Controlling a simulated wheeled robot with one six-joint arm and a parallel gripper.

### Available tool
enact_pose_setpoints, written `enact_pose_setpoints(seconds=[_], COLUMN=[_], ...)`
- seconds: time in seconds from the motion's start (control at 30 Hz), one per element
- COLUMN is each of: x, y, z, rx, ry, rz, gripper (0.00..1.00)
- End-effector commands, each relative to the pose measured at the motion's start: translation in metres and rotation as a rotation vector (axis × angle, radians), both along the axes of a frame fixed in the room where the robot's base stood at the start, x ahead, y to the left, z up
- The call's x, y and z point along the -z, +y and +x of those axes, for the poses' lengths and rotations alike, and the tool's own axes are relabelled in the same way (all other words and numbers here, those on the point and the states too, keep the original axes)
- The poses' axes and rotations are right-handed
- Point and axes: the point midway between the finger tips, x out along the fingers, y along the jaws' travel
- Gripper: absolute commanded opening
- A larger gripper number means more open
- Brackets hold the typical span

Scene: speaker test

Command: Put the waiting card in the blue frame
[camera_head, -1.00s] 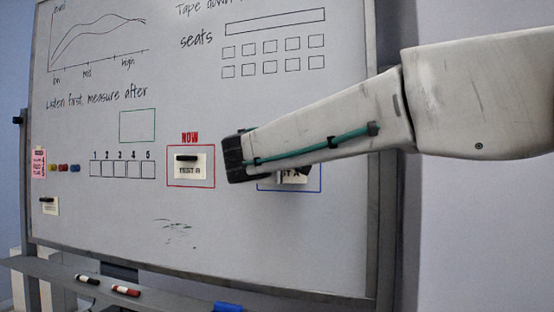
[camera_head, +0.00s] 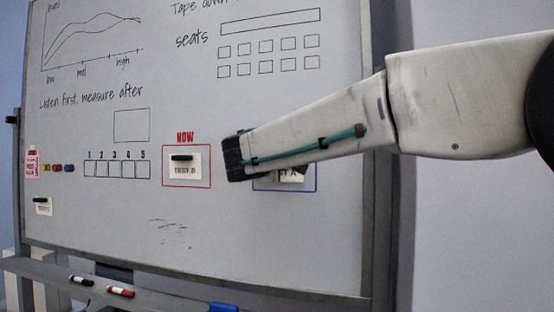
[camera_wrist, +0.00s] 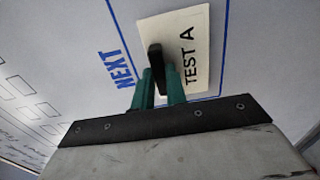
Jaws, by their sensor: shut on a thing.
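A white card reading TEST A (camera_wrist: 190,40) lies against the whiteboard inside the blue frame (camera_wrist: 222,45), which is marked NEXT. The card has a black magnet bar (camera_wrist: 155,60) on it. My gripper (camera_wrist: 160,84) has its two teal fingers shut on this bar. In the head view, my arm covers the fingers and most of the blue frame (camera_head: 316,180); a part of the TEST A card (camera_head: 291,177) shows below it. A TEST B card (camera_head: 185,170) with a black bar sits in the red frame (camera_head: 210,165) marked NOW.
Another small card (camera_head: 43,208) with a black bar is at the board's lower left. Coloured magnets (camera_head: 58,168) and a pink note (camera_head: 33,164) are above it. Markers (camera_head: 120,291) and a blue object (camera_head: 223,308) lie on the tray below.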

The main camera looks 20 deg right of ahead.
Motion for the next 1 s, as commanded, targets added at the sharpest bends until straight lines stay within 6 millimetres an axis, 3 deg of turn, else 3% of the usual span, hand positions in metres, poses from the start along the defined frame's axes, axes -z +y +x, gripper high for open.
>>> enact_pose_setpoints(seconds=[1.0], x=[-0.0002], y=[-0.0052], z=[0.0072], rx=[0.0], ry=[0.0], rz=[0.0], gripper=[0.0])
